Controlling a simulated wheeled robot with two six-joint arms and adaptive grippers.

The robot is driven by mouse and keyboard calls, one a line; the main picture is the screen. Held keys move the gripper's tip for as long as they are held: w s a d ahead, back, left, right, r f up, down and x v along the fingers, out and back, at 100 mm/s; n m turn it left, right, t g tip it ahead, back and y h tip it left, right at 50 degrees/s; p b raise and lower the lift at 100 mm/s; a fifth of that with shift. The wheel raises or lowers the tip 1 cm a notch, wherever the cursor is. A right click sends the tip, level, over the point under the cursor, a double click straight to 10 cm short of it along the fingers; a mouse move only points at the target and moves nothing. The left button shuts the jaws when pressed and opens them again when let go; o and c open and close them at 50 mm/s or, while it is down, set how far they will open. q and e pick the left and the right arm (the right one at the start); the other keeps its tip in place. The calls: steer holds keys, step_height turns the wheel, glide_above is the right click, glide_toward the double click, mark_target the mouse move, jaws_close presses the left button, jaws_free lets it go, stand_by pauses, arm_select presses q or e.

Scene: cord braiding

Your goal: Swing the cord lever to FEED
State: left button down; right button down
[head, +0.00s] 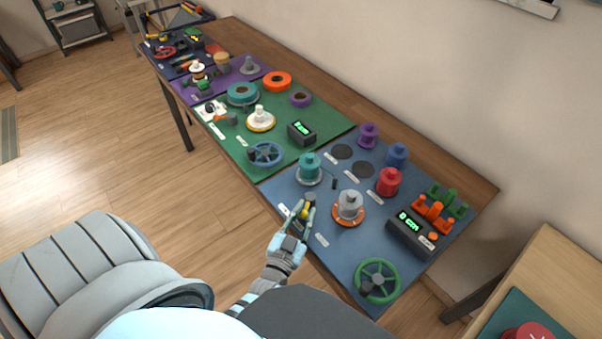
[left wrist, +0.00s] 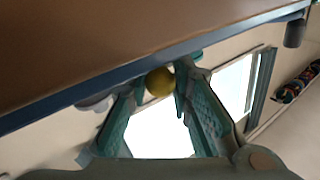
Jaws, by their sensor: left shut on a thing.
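The cord lever (head: 306,210) shows a yellow part at the front edge of the blue mat (head: 345,262), beside the spool with the orange base. My left gripper (head: 302,213) is shut on it. In the left wrist view the lever's round yellow knob (left wrist: 160,82) sits between the tips of my left gripper (left wrist: 161,80). The gripper hides much of the lever, so I cannot read its setting. A small white label (head: 285,210) lies left of the gripper and another (head: 321,240) lies right of it. My right gripper is not in view.
Close by stand a teal spool (head: 309,168) and a grey spool on an orange base (head: 348,206). A black display box (head: 411,232), a green handwheel (head: 377,280) and a red spool (head: 388,181) stand to the right. A green mat (head: 240,142) lies farther left.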

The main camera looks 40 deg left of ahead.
mark_target(304, 212)
arm_select(q)
steer(key=shift+r, duration=0.1)
stand_by(0.4)
steer(key=c, duration=1.4)
jaws_free()
steer(key=shift+d, duration=0.1)
step_height(304, 212, up, 10)
